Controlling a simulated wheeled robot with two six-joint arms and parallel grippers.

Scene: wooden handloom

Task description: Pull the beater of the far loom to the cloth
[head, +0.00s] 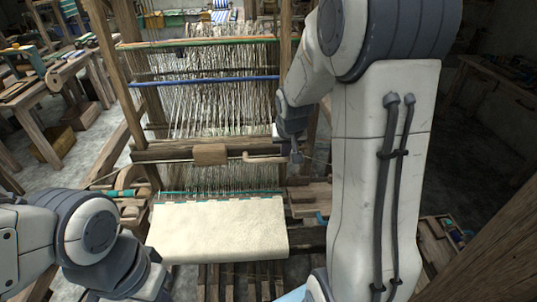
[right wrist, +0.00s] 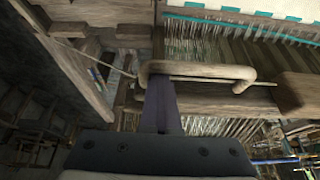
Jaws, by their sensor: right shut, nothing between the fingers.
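The loom's beater is a dark wooden bar (head: 165,154) across the warp, with a lighter wooden block (head: 210,154) at its middle. A pale wooden handle (head: 262,159) sits on the bar's right part; it also shows in the right wrist view (right wrist: 205,69). The cream cloth (head: 220,230), with a teal-striped edge, lies nearer me, with a gap of bare warp between it and the beater. My right gripper (head: 296,157) is shut and empty at the handle's right end. In the right wrist view its dark fingers (right wrist: 160,105) meet the handle's left end; I cannot tell whether they touch.
Loom posts (head: 120,75) and a blue rod (head: 205,80) stand behind the beater. A wooden bench (head: 45,95) is at the left. A wooden box with small items (head: 440,240) is at the lower right. My left arm fills the lower left.

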